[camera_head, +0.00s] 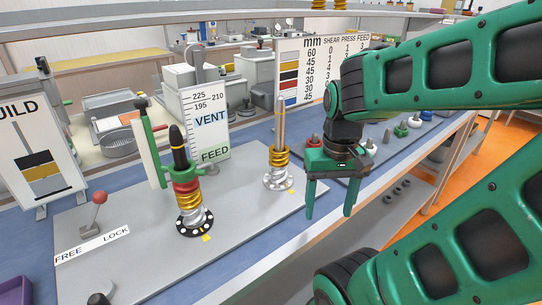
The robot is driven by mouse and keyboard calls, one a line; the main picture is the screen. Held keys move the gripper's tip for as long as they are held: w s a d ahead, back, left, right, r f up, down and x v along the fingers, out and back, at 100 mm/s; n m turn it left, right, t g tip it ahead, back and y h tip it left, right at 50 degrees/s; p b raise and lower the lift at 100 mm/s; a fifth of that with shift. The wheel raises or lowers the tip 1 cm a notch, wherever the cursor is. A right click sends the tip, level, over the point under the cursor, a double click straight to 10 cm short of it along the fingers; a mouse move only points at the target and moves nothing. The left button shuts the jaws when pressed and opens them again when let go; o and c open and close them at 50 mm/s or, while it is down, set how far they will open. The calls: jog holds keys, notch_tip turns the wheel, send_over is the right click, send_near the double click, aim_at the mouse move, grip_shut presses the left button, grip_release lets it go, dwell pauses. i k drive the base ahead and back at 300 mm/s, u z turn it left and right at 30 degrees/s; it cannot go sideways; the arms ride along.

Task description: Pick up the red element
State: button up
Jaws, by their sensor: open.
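My gripper (329,212) hangs fingers-down right of centre, open and empty. It is to the right of the second screw shaft and appears in front of the table's front edge. A small red element (314,140) stands on the back right mat, just behind the gripper's body, which partly hides it. I cannot tell from the picture which red piece is meant.
The right shaft (281,120) stands upright with yellow and silver rings at its foot. Small green (401,130), blue and white elements stand on the right mat. A red-knobbed lever (99,198), a VENT/FEED gauge (211,120) and a chart board (318,65) stand around. The grey plate's front is mostly clear.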

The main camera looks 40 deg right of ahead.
aim_at(309, 145)
jog(key=k, duration=1.15)
jog(key=z, duration=0.75)
jog(key=i, duration=1.4)
jog(key=u, duration=0.45)
